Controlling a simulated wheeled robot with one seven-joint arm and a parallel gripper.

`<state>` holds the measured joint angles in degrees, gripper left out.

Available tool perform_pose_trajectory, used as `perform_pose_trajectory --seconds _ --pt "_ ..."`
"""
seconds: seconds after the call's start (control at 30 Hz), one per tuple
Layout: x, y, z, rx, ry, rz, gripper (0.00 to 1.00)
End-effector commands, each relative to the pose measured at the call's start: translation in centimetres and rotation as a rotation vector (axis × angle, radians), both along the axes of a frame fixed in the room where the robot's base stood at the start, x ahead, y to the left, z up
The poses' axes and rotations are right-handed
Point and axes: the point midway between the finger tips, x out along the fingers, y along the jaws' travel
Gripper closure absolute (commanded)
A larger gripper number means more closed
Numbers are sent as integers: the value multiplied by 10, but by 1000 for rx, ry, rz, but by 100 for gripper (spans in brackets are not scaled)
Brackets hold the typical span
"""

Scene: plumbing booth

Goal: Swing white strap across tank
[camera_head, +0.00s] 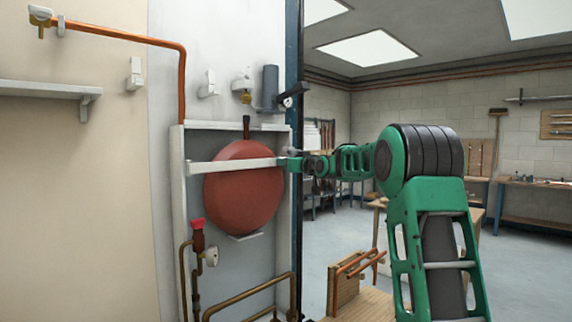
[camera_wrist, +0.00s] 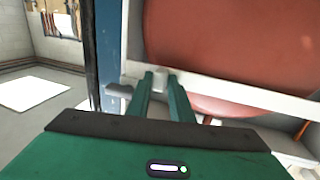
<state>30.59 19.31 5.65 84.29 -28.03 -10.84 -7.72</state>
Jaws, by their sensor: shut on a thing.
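The red round tank (camera_head: 244,190) sits upright in a white-framed recess on the wall; it fills the upper right of the wrist view (camera_wrist: 230,45). The white strap (camera_head: 225,165) runs nearly level across the front of the tank, from the left frame post to the right side. My gripper (camera_head: 292,164) is at the strap's right end, by the right frame edge. In the wrist view its two green fingers (camera_wrist: 161,80) are shut on the strap's end. The exact contact is small and partly hidden.
A dark blue post (camera_head: 295,120) stands just right of the recess. Copper pipes with a red-topped valve (camera_head: 198,238) lie below left of the tank. A wooden stand with copper pipe (camera_head: 350,280) is at lower right. Open floor (camera_head: 520,255) lies farther right.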

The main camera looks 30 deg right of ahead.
Motion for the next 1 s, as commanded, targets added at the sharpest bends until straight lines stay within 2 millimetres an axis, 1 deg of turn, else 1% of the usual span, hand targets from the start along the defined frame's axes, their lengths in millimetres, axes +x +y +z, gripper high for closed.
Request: perform_pose_trajectory --seconds 0.03,0.07,0.1,0.13,0.43,1.0 --pt "1 -10 8 -6 -19 -21 100" --pt "2 -10 7 -6 -18 -20 100" --pt "3 -9 6 -6 -18 -20 71" --pt "4 -9 6 -6 -17 -19 66" --pt "12 0 2 -4 -15 -8 66" --pt "16 5 0 -3 -13 1 66"
